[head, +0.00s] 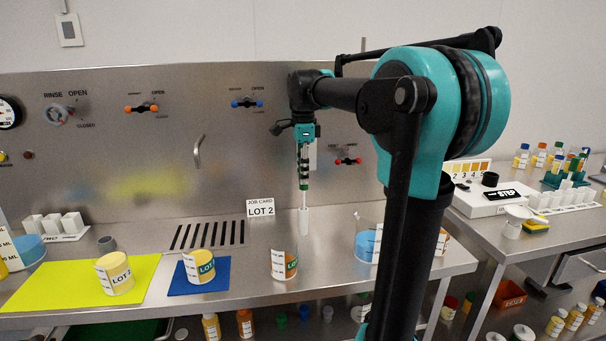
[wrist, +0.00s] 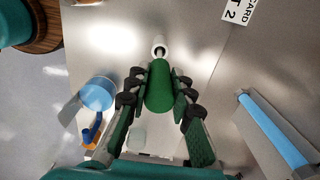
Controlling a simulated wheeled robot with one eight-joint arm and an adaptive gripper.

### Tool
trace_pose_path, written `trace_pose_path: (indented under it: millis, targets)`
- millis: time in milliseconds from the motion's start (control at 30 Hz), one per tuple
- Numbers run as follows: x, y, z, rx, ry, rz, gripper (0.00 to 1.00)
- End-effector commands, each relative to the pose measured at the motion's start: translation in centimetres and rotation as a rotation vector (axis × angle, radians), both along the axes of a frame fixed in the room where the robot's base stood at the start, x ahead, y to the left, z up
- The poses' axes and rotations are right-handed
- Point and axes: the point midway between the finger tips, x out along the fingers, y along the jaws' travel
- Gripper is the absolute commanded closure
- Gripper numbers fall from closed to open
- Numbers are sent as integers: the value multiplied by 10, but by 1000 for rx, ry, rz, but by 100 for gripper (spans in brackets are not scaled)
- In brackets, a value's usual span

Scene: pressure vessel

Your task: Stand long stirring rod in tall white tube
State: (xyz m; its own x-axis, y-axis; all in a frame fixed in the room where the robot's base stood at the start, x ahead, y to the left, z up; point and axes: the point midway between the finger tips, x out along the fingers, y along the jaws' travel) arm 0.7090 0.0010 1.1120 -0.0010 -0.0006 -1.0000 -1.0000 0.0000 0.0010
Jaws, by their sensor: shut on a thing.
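My gripper (head: 304,178) points down over the steel bench and is shut on a green cylinder, which I take to be the handle end of the stirring rod (wrist: 160,88). The green cylinder lies between both rows of dark finger pads in the wrist view. A slim white tube (head: 304,222) stands upright on the bench directly below my gripper. The tube's white round top (wrist: 159,46) shows just beyond the green cylinder in the wrist view. The lower part of the rod is thin or hidden, and I cannot tell whether its tip is inside the tube.
A LOT 2 job card (head: 260,208) stands left of the tube, beside a slotted drain (head: 207,236). A labelled jar (head: 284,264) stands in front, and a blue-filled beaker (head: 367,246) to the right. The steel back panel (head: 220,150) carries valve handles.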

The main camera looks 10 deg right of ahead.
Motion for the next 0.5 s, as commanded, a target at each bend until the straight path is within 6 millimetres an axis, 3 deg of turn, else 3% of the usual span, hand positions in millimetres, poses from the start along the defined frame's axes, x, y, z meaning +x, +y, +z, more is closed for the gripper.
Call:
trace_pose_path:
  millis: [333, 367, 500]
  targets:
    - [0, 0, -4, 0, 0, 0, 100]
    - [0, 0, -4, 0, 0, 0, 76]
    - [0, 0, -4, 0, 0, 0, 58]
